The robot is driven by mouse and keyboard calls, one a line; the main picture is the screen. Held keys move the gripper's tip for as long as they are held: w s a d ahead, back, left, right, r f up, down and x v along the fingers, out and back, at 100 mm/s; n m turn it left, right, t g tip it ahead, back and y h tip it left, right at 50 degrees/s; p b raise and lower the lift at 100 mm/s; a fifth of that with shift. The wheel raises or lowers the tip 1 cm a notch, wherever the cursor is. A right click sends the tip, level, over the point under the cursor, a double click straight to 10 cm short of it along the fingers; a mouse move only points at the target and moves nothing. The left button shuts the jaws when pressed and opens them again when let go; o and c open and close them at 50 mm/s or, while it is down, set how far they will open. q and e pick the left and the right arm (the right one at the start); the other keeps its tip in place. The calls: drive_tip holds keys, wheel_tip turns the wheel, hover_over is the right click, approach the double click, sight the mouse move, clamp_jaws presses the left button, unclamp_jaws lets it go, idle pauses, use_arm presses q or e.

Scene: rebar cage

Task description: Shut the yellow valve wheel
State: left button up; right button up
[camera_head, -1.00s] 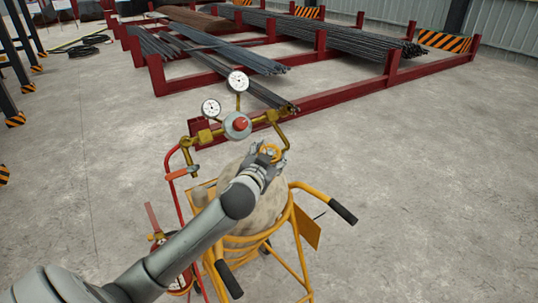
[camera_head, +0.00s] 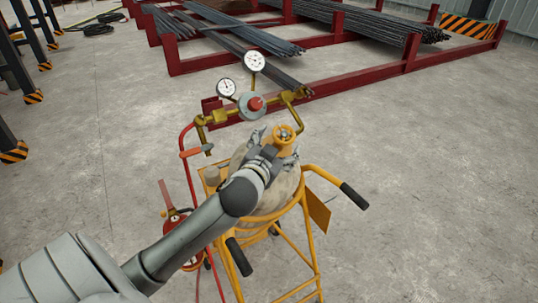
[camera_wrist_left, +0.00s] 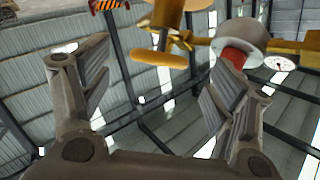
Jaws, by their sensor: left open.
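The yellow valve wheel (camera_head: 284,131) sits on top of the gas cylinder (camera_head: 240,160), below the brass regulator. My left gripper (camera_head: 278,146) is at the wheel, with its fingers spread on the near side and to either side of it. In the left wrist view my left gripper (camera_wrist_left: 155,75) is open with nothing between its pads. A yellow part (camera_wrist_left: 160,57) shows beyond the fingertips there; I cannot tell whether it is the wheel. Touching between fingers and wheel cannot be told. My right gripper is in neither view.
The regulator (camera_head: 252,106) with two gauges (camera_head: 254,62) rises just behind the wheel. A yellow cart (camera_head: 310,240) with black handles (camera_head: 354,195) carries the cylinder. A red hose (camera_head: 187,160) hangs at its left. Red racks (camera_head: 370,75) with steel bars stand behind. The floor at right is clear.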

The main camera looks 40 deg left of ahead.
use_arm(q)
drive_tip(key=v, duration=0.6)
drive_tip(key=shift+s, duration=0.15)
idle(0.3)
drive_tip(key=s+d+f+g+h, duration=0.1)
drive_tip(key=s+d+f+g, duration=0.2)
drive_tip(key=f, duration=0.4)
drive_tip(key=s+d+f+g+h, duration=0.1)
drive_tip(key=s+f+g, duration=0.1)
drive_tip(key=s+f, duration=0.35)
drive_tip(key=s+d+f+g+h, duration=0.2)
drive_tip(key=s+d+f+g, duration=0.1)
drive_tip(key=s+d+f, duration=0.3)
drive_tip(key=s+d+f+g+h, duration=0.1)
drive_tip(key=s+d+f+g, duration=0.35)
drive_tip(key=s, duration=0.35)
wheel_tip(320, 180, down, 34)
drive_tip(key=s+m+b, duration=0.1)
drive_tip(key=s+b, duration=0.1)
drive_tip(key=b, duration=0.5)
drive_tip(key=s+a+f+g+b, duration=0.1)
drive_tip(key=s+f+b, duration=0.1)
drive_tip(key=s+f, duration=0.6)
drive_tip(key=s+a+f+g+b, duration=0.1)
drive_tip(key=s+a+f+b, duration=0.1)
drive_tip(key=s+f, duration=0.6)
wheel_tip(320, 180, down, 5)
drive_tip(key=shift+s+a+f+b, duration=0.1)
drive_tip(key=shift+s+a+b, duration=0.25)
drive_tip(key=shift+b, duration=0.25)
